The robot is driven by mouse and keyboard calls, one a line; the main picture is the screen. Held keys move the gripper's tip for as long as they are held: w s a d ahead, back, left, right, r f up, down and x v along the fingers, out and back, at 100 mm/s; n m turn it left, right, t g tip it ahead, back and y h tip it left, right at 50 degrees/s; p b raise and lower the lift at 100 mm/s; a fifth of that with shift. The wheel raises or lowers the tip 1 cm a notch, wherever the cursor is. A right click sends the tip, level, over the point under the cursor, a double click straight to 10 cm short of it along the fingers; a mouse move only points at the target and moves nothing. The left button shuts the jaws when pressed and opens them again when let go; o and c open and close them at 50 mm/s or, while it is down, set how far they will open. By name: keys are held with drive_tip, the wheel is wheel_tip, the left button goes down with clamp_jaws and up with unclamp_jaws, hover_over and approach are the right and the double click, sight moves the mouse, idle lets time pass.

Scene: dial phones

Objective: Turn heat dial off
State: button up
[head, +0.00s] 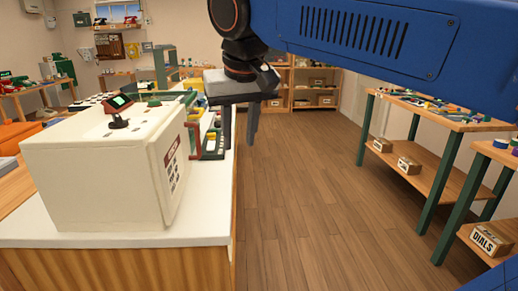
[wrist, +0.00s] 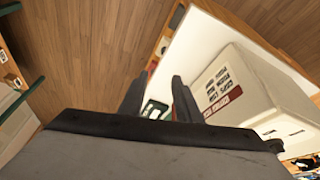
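No heat dial can be made out in either view. A cream box (head: 95,175) stands on the white counter at the left. Its right face carries a red label and dark markings, and that face also shows in the wrist view (wrist: 250,85). A small red and black device with a green screen (head: 119,108) sits on top of the box. My gripper (head: 240,130) points down beyond the box, near the counter's right edge. In the wrist view my gripper (wrist: 157,95) has its two fingers apart, with nothing held between them. A green-framed item (wrist: 154,108) shows beyond the fingers.
The white counter (head: 130,240) ends at a long right edge. Red and green framed items (head: 212,145) stand on it behind the box. Wooden shelves (head: 425,170) with green legs line the right side. The wooden floor (head: 310,210) between is clear.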

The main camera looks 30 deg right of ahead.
drive_tip(key=shift+s+d+f, duration=0.4)
drive_tip(key=shift+d+f, duration=0.25)
drive_tip(key=shift+f, duration=0.2)
drive_tip(key=shift+s+d+f, duration=0.35)
drive_tip(key=shift+d+f, duration=0.3)
drive_tip(key=shift+f, duration=0.15)
drive_tip(key=shift+r, duration=0.1)
